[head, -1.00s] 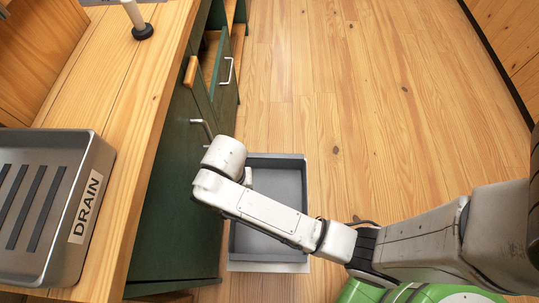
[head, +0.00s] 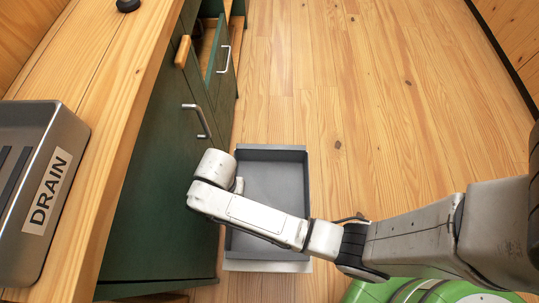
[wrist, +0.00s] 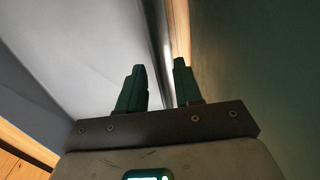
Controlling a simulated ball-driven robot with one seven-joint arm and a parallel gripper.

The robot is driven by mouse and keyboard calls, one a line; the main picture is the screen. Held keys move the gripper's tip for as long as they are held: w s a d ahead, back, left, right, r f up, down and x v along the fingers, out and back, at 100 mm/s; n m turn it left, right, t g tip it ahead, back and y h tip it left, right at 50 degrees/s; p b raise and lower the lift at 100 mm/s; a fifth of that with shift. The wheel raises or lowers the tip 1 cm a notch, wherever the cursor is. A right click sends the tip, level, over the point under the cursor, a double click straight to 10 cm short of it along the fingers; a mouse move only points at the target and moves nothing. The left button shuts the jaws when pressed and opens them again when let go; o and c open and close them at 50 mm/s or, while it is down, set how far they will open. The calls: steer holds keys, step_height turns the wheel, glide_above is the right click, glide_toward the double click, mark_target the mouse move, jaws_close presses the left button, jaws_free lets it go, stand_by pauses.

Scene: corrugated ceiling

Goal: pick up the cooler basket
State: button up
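A grey, open-topped rectangular box (head: 292,185), which I take to be the cooler basket, sits low beside the green cabinet in the head view. My arm crosses above it and hides part of its left side and middle. In the wrist view the box's grey inside (wrist: 80,50) fills the left. My gripper (wrist: 160,68) has its two dark green fingers apart, with the box's thin side wall (wrist: 154,35) running between them. I cannot tell whether either finger touches the wall. In the head view the fingers are mostly hidden behind my wrist.
A wooden counter (head: 120,110) runs along the left, bearing a metal tray labelled DRAIN (head: 25,245). The green cabinet (head: 165,190) has metal handles, and a drawer (head: 215,55) stands open farther back. The wooden floor (head: 400,110) is clear to the right.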

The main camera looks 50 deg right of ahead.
step_height(320, 180, down, 3)
steer(key=shift+b, duration=0.4)
jaws_close()
steer(key=shift+r, duration=0.1)
